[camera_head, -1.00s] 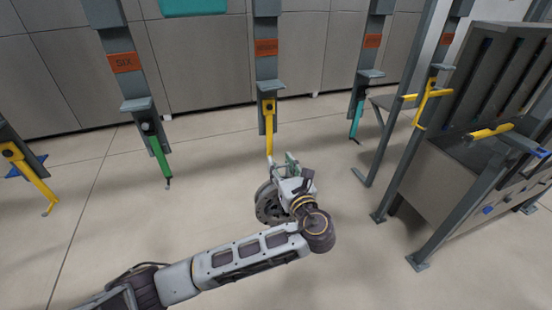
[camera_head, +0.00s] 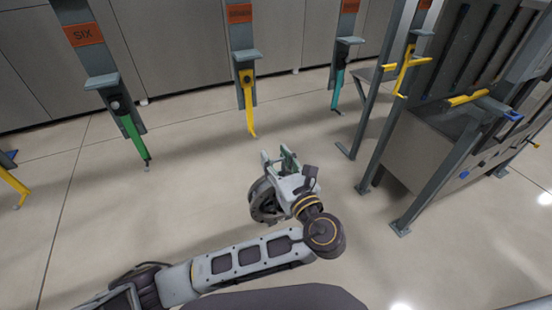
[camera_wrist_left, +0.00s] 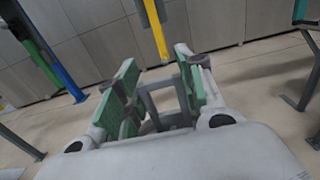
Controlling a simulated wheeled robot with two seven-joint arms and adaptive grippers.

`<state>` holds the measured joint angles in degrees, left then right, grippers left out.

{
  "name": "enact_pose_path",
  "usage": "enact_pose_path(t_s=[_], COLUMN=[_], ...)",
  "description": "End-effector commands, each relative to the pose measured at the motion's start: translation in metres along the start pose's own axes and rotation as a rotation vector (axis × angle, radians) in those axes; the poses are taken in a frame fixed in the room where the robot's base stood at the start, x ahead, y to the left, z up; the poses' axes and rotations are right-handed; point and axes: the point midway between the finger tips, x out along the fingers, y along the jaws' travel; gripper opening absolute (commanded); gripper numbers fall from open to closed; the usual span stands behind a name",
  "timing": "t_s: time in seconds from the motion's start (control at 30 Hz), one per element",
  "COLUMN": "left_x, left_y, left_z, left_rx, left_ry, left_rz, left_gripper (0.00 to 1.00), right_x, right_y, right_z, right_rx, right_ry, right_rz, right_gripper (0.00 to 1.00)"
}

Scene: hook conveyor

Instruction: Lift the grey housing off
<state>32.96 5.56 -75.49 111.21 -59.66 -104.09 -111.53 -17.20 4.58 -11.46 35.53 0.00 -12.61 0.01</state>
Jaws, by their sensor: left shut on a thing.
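My left gripper (camera_head: 279,160) is shut on the grey housing (camera_head: 262,203), a round, ring-like grey part that shows to the left of and below the fingers in the head view. The gripper body hides some of it. In the left wrist view, the green-padded fingers (camera_wrist_left: 158,88) have grey framework (camera_wrist_left: 160,112) between them. The yellow hook (camera_head: 248,105) hangs from its grey post behind the gripper, with its lower tip bare and a gap between it and the fingers. It also shows in the left wrist view (camera_wrist_left: 155,30). My right gripper is out of view.
A green hook (camera_head: 133,135) hangs at the left and a teal hook (camera_head: 337,90) at the right. A grey rack (camera_head: 440,160) with yellow handles stands on the right. The floor (camera_head: 200,190) around my left gripper is clear.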

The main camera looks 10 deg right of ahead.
Motion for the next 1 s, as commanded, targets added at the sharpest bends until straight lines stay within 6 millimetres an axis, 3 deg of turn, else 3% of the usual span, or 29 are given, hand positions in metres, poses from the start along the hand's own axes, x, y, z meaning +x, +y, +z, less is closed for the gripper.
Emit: enact_pose_path(t_s=[1.0], left_x=[0.0], left_y=[0.0], left_z=[-0.011], left_rx=[-0.002], left_ry=[-0.003], left_rz=[0.0], left_gripper=[0.0], right_x=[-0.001], right_y=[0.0], right_z=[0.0], right_rx=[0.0], right_ry=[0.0], right_rz=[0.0], right_gripper=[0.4])
